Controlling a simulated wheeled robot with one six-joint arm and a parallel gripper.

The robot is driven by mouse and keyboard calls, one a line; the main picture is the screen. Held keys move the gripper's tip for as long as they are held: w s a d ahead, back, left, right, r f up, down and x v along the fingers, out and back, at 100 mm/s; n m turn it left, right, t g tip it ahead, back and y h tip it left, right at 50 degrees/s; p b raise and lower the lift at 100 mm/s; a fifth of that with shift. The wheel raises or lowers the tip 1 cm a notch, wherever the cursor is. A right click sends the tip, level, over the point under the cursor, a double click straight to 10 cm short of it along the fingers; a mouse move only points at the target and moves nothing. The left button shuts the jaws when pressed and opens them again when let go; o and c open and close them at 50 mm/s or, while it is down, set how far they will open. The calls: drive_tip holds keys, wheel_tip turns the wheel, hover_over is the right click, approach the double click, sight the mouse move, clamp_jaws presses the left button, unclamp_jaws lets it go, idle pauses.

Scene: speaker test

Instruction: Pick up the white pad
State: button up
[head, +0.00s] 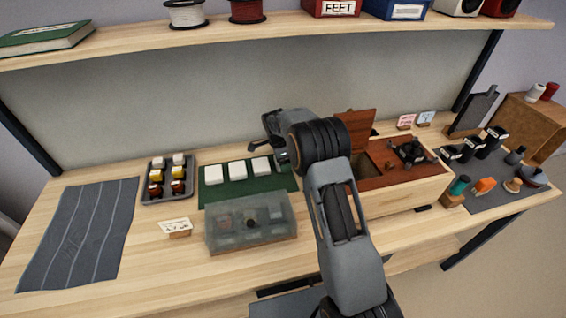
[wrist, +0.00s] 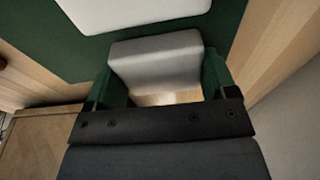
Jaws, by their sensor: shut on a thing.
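Three white pads show in the head view, a left one (head: 213,174), a middle one (head: 237,170) and a right one (head: 261,166), in a row on a dark green mat (head: 222,191). My gripper (head: 281,157) is at the right end of this row. In the wrist view my gripper (wrist: 162,72) is shut on a white pad (wrist: 155,48), with a finger on each side of it. Another white pad (wrist: 130,14) lies just beyond it on the green. My arm hides much of the grip in the head view. Whether the held pad touches the mat is unclear.
A clear-lidded box (head: 251,228) stands in front of the mat. A grey tray of small jars (head: 168,196) is to the left. A wooden box with an open lid (head: 357,130) stands close right of my gripper. The grey cloth (head: 85,230) is bare.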

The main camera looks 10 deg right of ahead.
drive_tip(key=shift+r, duration=0.1)
wheel_tip(320, 180, up, 10)
idle(0.4)
idle(0.5)
